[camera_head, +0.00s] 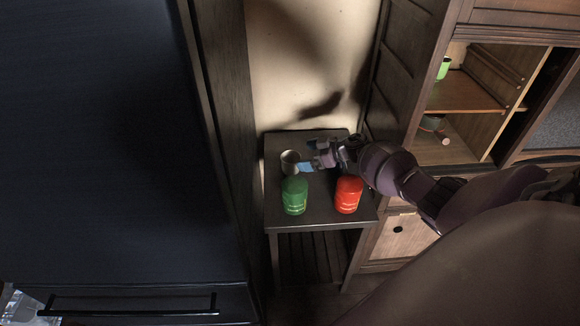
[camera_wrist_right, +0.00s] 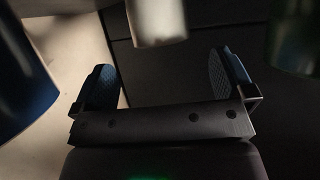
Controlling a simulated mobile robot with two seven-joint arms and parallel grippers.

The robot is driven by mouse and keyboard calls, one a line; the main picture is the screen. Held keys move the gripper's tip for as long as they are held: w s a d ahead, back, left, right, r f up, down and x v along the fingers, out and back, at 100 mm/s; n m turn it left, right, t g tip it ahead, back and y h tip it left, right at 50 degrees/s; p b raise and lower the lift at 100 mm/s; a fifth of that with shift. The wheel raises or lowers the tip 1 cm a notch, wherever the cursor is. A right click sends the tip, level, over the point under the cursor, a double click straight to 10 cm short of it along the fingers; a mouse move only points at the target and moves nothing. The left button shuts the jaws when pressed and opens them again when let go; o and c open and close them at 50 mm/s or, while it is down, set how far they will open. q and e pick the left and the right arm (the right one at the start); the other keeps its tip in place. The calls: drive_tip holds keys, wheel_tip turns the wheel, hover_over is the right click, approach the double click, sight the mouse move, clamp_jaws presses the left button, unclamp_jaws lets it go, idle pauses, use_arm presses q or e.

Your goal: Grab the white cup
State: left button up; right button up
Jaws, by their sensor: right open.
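The white cup (camera_head: 290,157) stands upright on the small dark table (camera_head: 328,223), near its left back part. In the right wrist view the cup (camera_wrist_right: 157,20) shows at the top, cut off by the edge and just beyond the fingertips, between them in the picture. My right gripper (camera_head: 309,158) reaches in from the right, open and empty, with its fingers close to the cup's right side. Its two spread fingers show in the right wrist view (camera_wrist_right: 165,82). I cannot tell whether a finger touches the cup. My left gripper is not in view.
A green can (camera_head: 294,196) stands just in front of the cup, and a red can (camera_head: 348,195) stands to its right. A dark blue object (camera_wrist_right: 22,75) is at the wrist view's left. A tall dark cabinet (camera_head: 110,130) closes the left; shelves (camera_head: 465,92) stand right.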

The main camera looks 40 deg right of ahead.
sight(299, 158)
drive_tip(key=x, duration=0.2)
drive_tip(key=b+x, duration=0.1)
drive_tip(key=x, duration=0.1)
drive_tip(key=shift+s+f, duration=0.15)
drive_tip(key=shift+f, duration=0.1)
drive_tip(key=shift+w+a+f+b, duration=0.1)
drive_tip(key=shift+w+a+b, duration=0.2)
drive_tip(key=shift+w, duration=0.15)
drive_tip(key=shift+c, duration=0.2)
drive_tip(key=c, duration=1)
